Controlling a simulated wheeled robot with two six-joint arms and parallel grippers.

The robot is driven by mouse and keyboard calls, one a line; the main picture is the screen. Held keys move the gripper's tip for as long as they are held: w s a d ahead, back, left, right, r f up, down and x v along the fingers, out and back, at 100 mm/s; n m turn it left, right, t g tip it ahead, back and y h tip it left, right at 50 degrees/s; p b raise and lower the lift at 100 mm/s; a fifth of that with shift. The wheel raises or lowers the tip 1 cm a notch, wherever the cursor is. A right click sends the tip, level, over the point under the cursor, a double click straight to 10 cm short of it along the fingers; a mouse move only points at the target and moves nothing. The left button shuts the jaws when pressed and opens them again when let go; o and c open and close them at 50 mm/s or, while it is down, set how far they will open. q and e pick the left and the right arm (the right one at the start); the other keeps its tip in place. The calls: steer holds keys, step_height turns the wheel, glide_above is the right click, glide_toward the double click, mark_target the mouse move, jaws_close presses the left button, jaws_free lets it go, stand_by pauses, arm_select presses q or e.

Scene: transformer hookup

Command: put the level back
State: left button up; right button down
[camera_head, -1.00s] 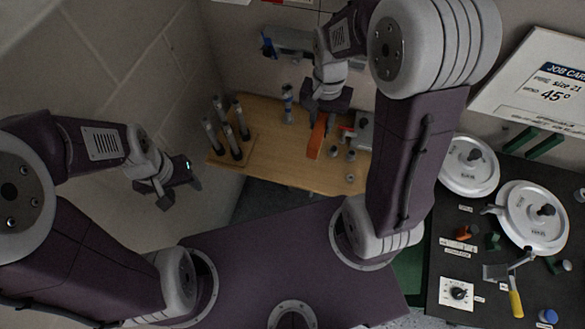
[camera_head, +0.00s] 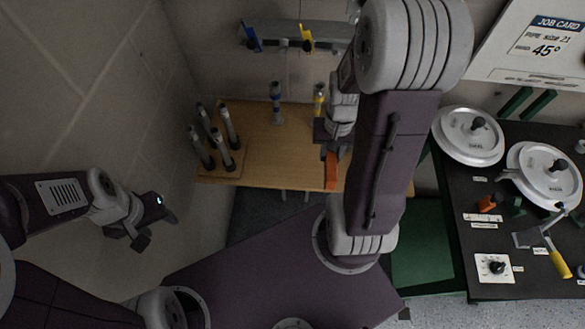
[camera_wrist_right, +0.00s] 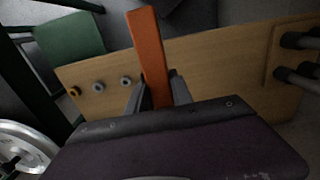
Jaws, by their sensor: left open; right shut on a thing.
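The level is an orange bar (camera_head: 331,171) held by my right gripper (camera_head: 332,150), over the front right part of the wooden table. In the right wrist view the orange level (camera_wrist_right: 147,50) stands out between the two grey fingers (camera_wrist_right: 156,92), which are shut on it. Its far end points away from the wrist. My left gripper (camera_head: 143,225) is open and empty, off to the left beside the wall, well away from the table.
The wooden table (camera_head: 270,150) carries a rack of several dark rods (camera_head: 215,140) at left and two upright tools at the back. A wall rail (camera_head: 285,38) holds blue and yellow tools. At right, a dark bench (camera_head: 450,235) holds white discs (camera_head: 468,135) and a yellow-handled lever (camera_head: 558,262).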

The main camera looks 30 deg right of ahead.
steer(key=shift+s, duration=0.15)
steer(key=shift+w+a+f, duration=0.1)
steer(key=shift+w+a, duration=0.1)
steer(key=shift+a, duration=0.1)
glide_above(294, 163)
step_height(294, 163, down, 7)
steer(key=shift+a+r, duration=0.1)
steer(key=shift+f, duration=2.05)
steer(key=shift+f, duration=0.1)
steer(key=c, duration=1.1)
jaws_free()
